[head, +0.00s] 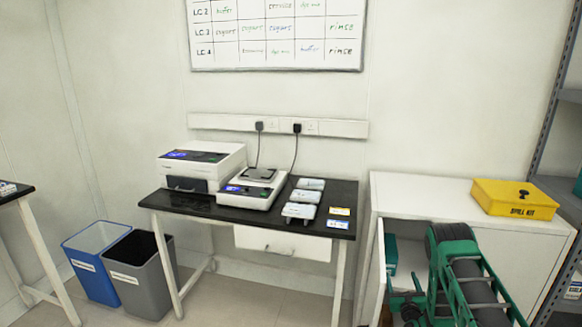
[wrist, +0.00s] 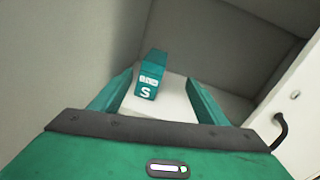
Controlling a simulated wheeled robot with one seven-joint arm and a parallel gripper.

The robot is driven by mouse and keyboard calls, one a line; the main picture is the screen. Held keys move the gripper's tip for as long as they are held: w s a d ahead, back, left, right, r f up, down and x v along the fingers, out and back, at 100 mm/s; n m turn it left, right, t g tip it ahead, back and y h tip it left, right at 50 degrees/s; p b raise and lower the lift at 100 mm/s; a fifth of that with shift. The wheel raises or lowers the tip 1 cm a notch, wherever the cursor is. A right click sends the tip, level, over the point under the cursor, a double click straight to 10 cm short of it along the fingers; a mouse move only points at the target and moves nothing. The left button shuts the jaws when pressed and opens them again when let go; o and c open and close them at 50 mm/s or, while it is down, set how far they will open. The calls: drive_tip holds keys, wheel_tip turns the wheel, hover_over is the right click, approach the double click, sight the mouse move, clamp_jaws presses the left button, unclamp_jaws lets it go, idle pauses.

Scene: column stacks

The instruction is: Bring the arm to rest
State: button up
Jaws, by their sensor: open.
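My arm reaches down at the lower right of the head view, in front of the open white cabinet (head: 455,195). My gripper (wrist: 160,80) is open in the wrist view, its two green fingers spread apart with nothing held between them. A teal box (wrist: 151,72) marked with a white S stands beyond the fingers, on a pale surface inside the cabinet. A teal box (head: 391,255) also shows in the cabinet opening in the head view. My gripper's fingertips are hard to make out in the head view.
The cabinet door (head: 375,272) stands open beside my arm. A yellow spill kit (head: 514,198) sits on the cabinet top. A black-topped table (head: 225,210) with instruments stands to the left; grey shelving (head: 550,110) is at the right. Blue (head: 88,262) and grey (head: 140,275) bins stand on the floor.

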wheel_tip(320, 180, up, 14)
drive_tip(key=w+a+n+g+y, duration=0.3)
drive_tip(key=n+y, duration=0.1)
drive_tip(key=n, duration=0.7)
drive_tip(key=s+d+r+n+g, duration=0.2)
drive_tip(key=s+r+n+g, duration=0.2)
drive_tip(key=s+r+n, duration=0.55)
drive_tip(key=s+d+r+n+g+h, duration=0.15)
drive_tip(key=s+r, duration=0.25)
drive_tip(key=s, duration=0.4)
drive_tip(key=s+r+n+g, duration=0.2)
drive_tip(key=s+r, duration=0.1)
drive_tip(key=s, duration=0.4)
drive_tip(key=s+r+n+g, duration=0.15)
drive_tip(key=s+r, duration=0.25)
drive_tip(key=s, duration=0.4)
drive_tip(key=s+a+r+n+g, duration=0.1)
drive_tip(key=s+a+n+g, duration=0.1)
drive_tip(key=s, duration=1.2)
drive_tip(key=s+a+r+n+g, duration=0.2)
drive_tip(key=s+g, duration=0.1)
drive_tip(key=s, duration=1.1)
drive_tip(key=shift+r+g+y, duration=0.15)
drive_tip(key=shift+g+y, duration=0.15)
drive_tip(key=shift+y, duration=0.05)
drive_tip(key=shift+c, duration=0.6)
